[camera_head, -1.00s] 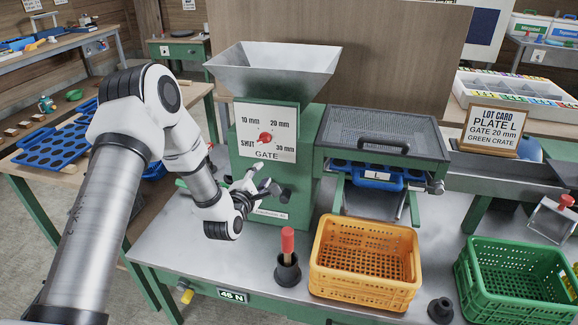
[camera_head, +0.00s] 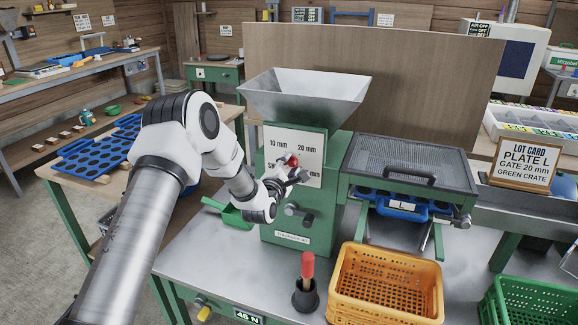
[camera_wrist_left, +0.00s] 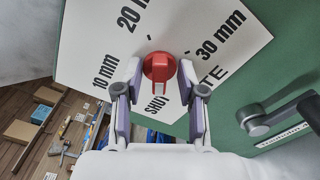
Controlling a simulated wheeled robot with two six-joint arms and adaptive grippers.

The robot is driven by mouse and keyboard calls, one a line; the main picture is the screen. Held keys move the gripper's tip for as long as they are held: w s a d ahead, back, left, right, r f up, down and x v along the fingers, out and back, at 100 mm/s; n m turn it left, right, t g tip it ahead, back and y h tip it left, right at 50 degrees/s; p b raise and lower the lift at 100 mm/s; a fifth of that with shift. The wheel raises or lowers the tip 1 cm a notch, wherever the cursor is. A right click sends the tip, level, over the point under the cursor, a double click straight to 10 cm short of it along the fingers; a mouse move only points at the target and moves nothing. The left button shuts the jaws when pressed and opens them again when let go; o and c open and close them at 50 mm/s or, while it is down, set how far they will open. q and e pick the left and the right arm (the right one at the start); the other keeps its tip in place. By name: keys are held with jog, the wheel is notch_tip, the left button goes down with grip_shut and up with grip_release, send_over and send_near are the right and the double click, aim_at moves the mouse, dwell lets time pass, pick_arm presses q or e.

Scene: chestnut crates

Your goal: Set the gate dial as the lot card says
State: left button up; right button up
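The red gate dial (camera_head: 292,160) sits on the white gate plate (camera_head: 281,146) on the front of the green machine. In the left wrist view the dial (camera_wrist_left: 160,68) shows close up, with marks for 10 mm, 20 mm, 30 mm and SHUT around it. I cannot tell which mark it points to. My left gripper (camera_head: 294,171) is at the dial. In the wrist view its open fingers (camera_wrist_left: 161,72) are on either side of the dial, with a gap showing. The lot card (camera_head: 524,164) reads PLATE L, GATE 20 mm, GREEN CRATE. My right gripper is not in view.
A dark crank handle (camera_head: 298,214) sticks out below the dial. A red-handled tool in a black cup (camera_head: 306,297), a yellow crate (camera_head: 385,290) and a green crate (camera_head: 530,302) stand in front. A metal hopper (camera_head: 305,98) tops the machine.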

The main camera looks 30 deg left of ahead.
pick_arm(q)
jog(key=shift+r, duration=0.1)
jog(key=shift+d, duration=0.1)
grip_shut()
